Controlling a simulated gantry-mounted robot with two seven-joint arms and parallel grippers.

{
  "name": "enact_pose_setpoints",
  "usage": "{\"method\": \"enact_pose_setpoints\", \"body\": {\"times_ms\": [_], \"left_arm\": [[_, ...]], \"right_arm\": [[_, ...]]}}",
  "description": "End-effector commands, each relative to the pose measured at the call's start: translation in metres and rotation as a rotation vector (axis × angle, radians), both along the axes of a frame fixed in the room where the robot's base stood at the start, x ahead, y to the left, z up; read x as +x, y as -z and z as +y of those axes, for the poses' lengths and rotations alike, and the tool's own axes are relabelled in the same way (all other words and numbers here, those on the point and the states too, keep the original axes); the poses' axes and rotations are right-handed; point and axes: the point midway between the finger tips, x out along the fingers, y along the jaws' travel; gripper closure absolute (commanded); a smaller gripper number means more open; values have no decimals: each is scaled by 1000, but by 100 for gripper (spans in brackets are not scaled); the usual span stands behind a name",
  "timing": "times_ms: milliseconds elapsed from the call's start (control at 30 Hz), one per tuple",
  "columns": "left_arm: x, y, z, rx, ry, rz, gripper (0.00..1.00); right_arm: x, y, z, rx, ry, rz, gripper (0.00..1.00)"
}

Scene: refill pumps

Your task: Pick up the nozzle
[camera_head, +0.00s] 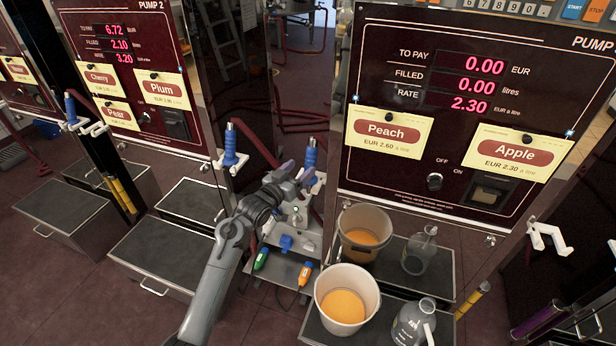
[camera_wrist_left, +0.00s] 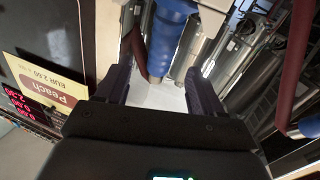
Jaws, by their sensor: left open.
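A blue-handled nozzle (camera_head: 310,153) hangs upright in a white holder at the left side of the Peach and Apple pump. My left gripper (camera_head: 297,174) is right by it, just below and to the left of the blue handle. In the left wrist view the blue nozzle (camera_wrist_left: 167,38) lies ahead of the open fingers (camera_wrist_left: 159,76), roughly between them, with nothing held. I cannot tell whether a finger touches it. A second blue nozzle (camera_head: 230,142) hangs at the right side of PUMP 2. My right gripper is not in view.
The Peach and Apple pump panel (camera_head: 440,120) stands close on the right. Below it are two buckets (camera_head: 346,275) with orange contents and two glass flasks (camera_head: 415,322). A small shelf (camera_head: 285,268) with several small items lies under my arm. Red hoses hang nearby.

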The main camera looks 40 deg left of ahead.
Motion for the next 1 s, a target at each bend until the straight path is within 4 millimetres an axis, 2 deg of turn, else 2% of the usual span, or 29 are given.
{"method": "enact_pose_setpoints", "body": {"times_ms": [200,467,800,1000], "left_arm": [[28,1,3,0,-1,0,33],[40,1,3,2,-2,1,33],[78,3,4,1,-2,1,33],[88,2,5,3,-2,2,33]], "right_arm": [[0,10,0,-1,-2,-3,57],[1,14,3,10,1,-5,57],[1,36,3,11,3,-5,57],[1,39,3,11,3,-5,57]]}}
